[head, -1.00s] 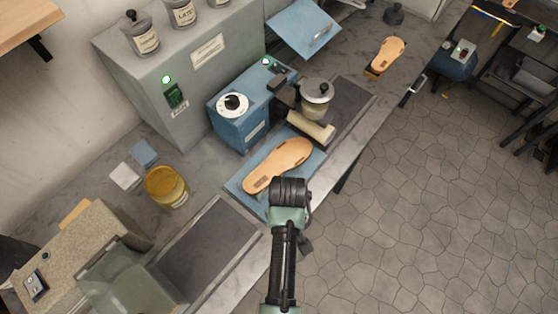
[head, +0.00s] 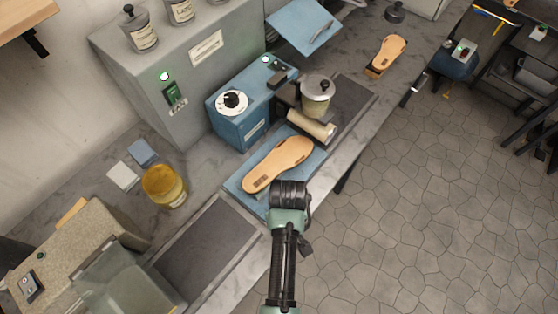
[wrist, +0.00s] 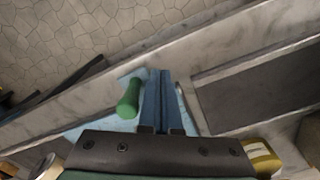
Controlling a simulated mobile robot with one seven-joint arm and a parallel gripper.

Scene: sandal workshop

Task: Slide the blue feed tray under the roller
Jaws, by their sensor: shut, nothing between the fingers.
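The blue feed tray (head: 316,160) lies on the bench with a tan sandal sole (head: 278,164) on it. The tray's far end is close in front of the pale roller (head: 312,128) of the blue machine (head: 240,125). My gripper (head: 289,195) is over the tray's near end in the head view, and its fingers are hidden there. In the wrist view my gripper (wrist: 161,85) is shut and empty, pointing down beside a green cylindrical grip (wrist: 128,100). Part of the tray (wrist: 98,131) shows below that grip. I cannot tell whether the fingers touch it.
A dark plate (head: 208,243) lies left of the tray, and another (head: 352,98) lies beyond the roller. A yellow jar (head: 165,187) stands at the back. A second sole (head: 386,55) lies farther along. The bench's front edge runs close by, with open floor beyond.

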